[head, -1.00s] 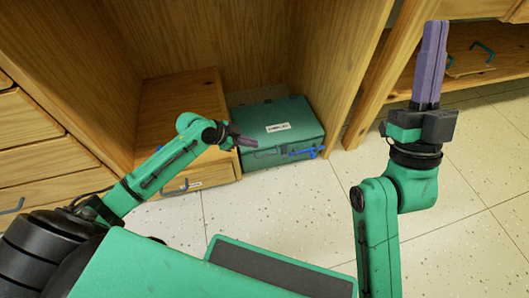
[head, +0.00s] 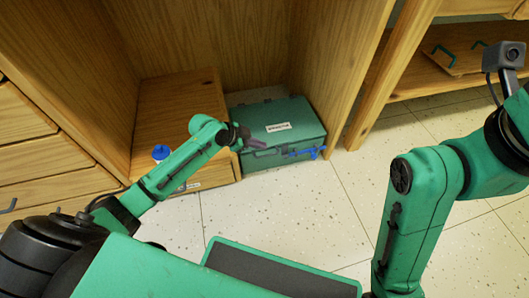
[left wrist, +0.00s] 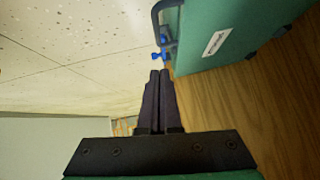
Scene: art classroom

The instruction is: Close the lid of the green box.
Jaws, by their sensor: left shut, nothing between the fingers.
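The green box (head: 290,114) stands in the open wooden cubby, at the centre of the head view. Its lid, with a white label, looks down flat over the body; I cannot tell if a thin gap is left. Its front has a dark handle and blue latch parts (head: 308,152). The box also shows at the top right of the left wrist view (left wrist: 250,22). My left gripper (head: 262,142) is shut and empty at the box's front left, by the handle; I cannot tell if it touches. Its shut fingers also show in the left wrist view (left wrist: 158,74). My right gripper is outside the head view.
A wooden drawer unit (head: 180,100) stands close against the box's left side, with a small blue object (head: 161,153) on or near it. A wooden cubby wall (head: 345,75) rises at the right. The tiled floor (head: 290,205) in front is clear.

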